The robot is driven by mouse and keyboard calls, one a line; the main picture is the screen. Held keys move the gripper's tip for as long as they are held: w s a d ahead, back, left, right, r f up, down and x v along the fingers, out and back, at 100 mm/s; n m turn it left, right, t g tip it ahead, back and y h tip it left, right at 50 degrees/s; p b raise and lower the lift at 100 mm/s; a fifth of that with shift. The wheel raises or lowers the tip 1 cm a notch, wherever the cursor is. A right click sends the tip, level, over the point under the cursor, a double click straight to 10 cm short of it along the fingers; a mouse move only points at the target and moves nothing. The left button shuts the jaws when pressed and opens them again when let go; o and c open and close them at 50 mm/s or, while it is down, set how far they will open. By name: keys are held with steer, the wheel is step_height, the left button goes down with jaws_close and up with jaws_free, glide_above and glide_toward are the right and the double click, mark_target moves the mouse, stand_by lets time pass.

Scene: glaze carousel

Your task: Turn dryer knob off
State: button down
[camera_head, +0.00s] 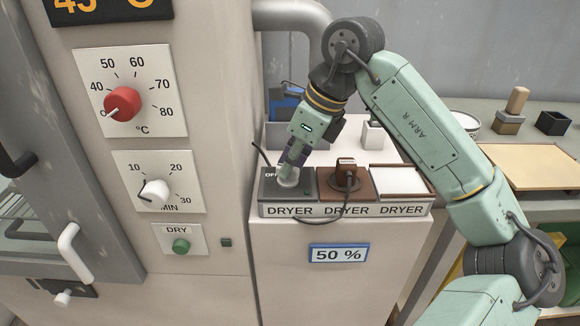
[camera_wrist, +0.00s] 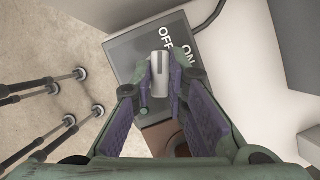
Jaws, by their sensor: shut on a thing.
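In the wrist view the pale knob (camera_wrist: 162,75) stands up from the grey panel (camera_wrist: 126,50), close to the white words OFF and ON. My gripper (camera_head: 291,167) comes down from above and its fingers are shut on the knob. In the wrist view my gripper (camera_wrist: 161,84) has one finger on each side of it. The fingers partly hide the knob, and I cannot tell clearly which mark it points at.
A 50 % display (camera_head: 338,253) is below. Left is a kiln panel with a red knob (camera_head: 122,104), white timer knob (camera_head: 154,192) and green button (camera_head: 181,246).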

steer(key=shift+w+n+g, duration=0.15)
steer(key=shift+n+g, duration=0.75)
steer(key=shift+n, duration=1.3)
steer(key=c, duration=1.6)
jaws_free()
steer(key=v, duration=1.2)
steer(key=shift+d, duration=0.15)
